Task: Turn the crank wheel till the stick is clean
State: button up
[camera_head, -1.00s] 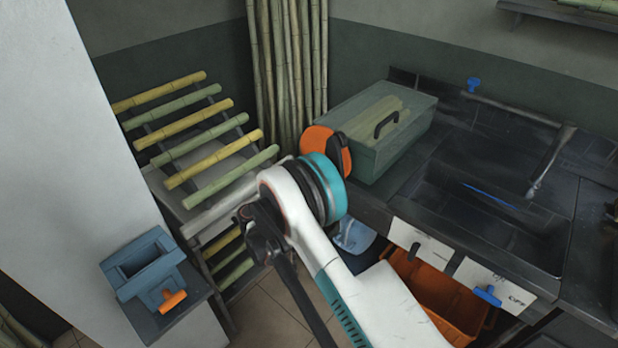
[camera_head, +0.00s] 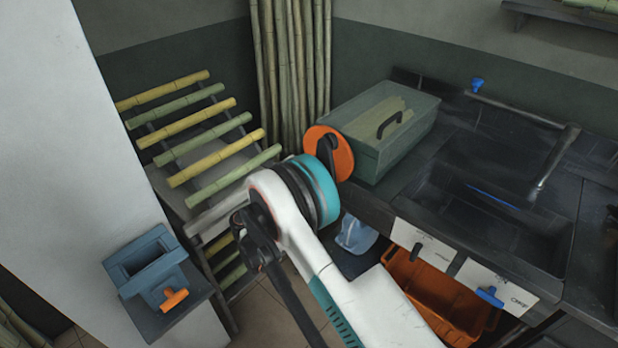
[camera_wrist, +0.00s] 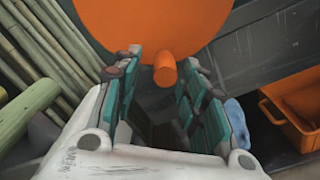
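The orange crank wheel (camera_head: 343,154) stands upright against the left end of a green, see-through-looking press box (camera_head: 385,150). Pale green stick shapes (camera_head: 372,122) show inside the box; I cannot tell how clean they are. In the wrist view the wheel (camera_wrist: 150,22) fills the top, and its orange peg handle (camera_wrist: 165,72) points toward me. My gripper (camera_wrist: 163,58) is open, one finger on each side of the peg, with visible gaps on both sides. In the head view, my arm mostly hides the gripper, with a dark part in front of the wheel.
A slanted rack holds yellow and green canes (camera_head: 205,120) at left. Tall canes (camera_head: 290,70) lean in the corner. A dark sink (camera_head: 490,190) lies right of the box. An orange crate (camera_head: 430,290) is below the counter. A blue-grey device (camera_head: 145,262) stands at lower left.

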jog(key=v, duration=0.8)
jog(key=shift+s+a, duration=0.25)
jog(key=shift+s, duration=0.1)
dwell(0.4)
